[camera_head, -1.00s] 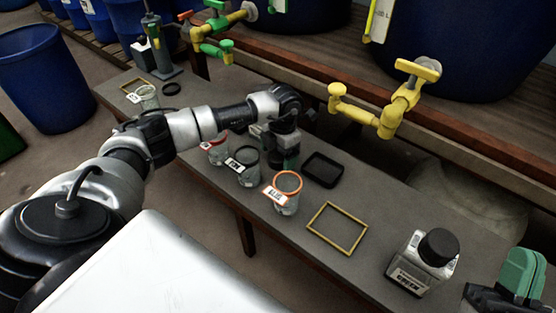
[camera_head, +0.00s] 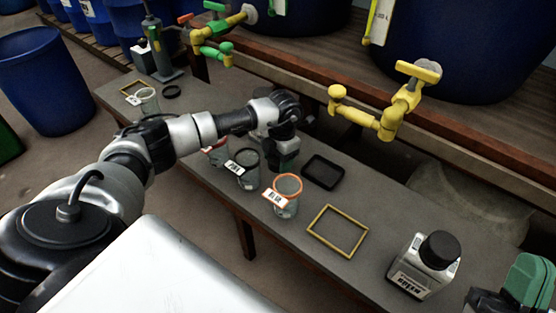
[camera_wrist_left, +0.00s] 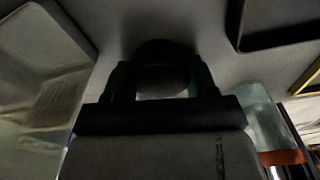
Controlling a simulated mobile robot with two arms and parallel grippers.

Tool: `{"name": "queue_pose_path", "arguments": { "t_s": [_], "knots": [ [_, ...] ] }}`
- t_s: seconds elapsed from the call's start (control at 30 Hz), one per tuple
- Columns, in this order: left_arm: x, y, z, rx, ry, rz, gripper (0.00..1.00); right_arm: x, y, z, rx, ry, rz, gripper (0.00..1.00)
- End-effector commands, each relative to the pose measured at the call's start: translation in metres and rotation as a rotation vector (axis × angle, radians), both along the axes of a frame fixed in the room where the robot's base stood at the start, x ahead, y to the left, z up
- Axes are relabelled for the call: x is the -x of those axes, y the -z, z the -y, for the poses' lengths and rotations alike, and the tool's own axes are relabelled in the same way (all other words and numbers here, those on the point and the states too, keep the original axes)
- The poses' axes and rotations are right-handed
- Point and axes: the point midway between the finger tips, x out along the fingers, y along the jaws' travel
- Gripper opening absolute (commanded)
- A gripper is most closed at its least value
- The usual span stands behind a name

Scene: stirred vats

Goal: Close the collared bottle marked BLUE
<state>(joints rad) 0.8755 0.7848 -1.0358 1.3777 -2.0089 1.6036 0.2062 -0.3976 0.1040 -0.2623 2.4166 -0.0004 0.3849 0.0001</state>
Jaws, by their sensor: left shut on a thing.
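My left gripper (camera_head: 287,160) is low over the bench, behind the collared jars. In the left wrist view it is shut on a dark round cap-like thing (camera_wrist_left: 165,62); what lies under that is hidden. A pale square-sided container with a blurred label (camera_wrist_left: 42,95) stands left of it there. In the head view a white bottle with a black cap (camera_head: 438,249) stands upright at the right; its label is too small to read surely. My right gripper (camera_head: 522,278) shows partly at the right edge; its jaws are unclear. I cannot read BLUE anywhere.
Tagged jars with an orange collar (camera_head: 288,184), a dark collar (camera_head: 247,160) and a red collar (camera_head: 215,148) line the bench. A black tray (camera_head: 323,171) and yellow frame (camera_head: 338,230) lie to the right. A yellow tap (camera_head: 395,110) overhangs the back.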

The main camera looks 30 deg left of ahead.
Motion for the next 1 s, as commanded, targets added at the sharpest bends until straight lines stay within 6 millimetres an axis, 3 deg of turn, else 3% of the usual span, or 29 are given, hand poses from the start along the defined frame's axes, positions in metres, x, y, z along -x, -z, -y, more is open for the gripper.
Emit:
{"name": "queue_pose_path", "arguments": {
  "t_s": [0.27, 0.47, 0.77, 1.0],
  "knots": [
    [0.000, -0.004, 0.000, 0.000, 0.000, 0.001, 0.35, -0.002, 0.000, 0.000, 0.004, 0.000, -0.014, 0.00],
    [-0.001, -0.019, 0.000, 0.001, 0.000, 0.002, 0.35, -0.012, 0.009, -0.001, 0.037, 0.007, -0.125, 0.00],
    [0.000, -0.063, 0.000, 0.000, 0.000, 0.002, 0.35, -0.031, 0.039, 0.000, 0.120, 0.024, -0.417, 0.00],
    [-0.001, -0.108, 0.000, 0.000, 0.000, 0.003, 0.35, -0.038, 0.075, 0.005, 0.198, 0.039, -0.711, 0.00]
  ]
}}
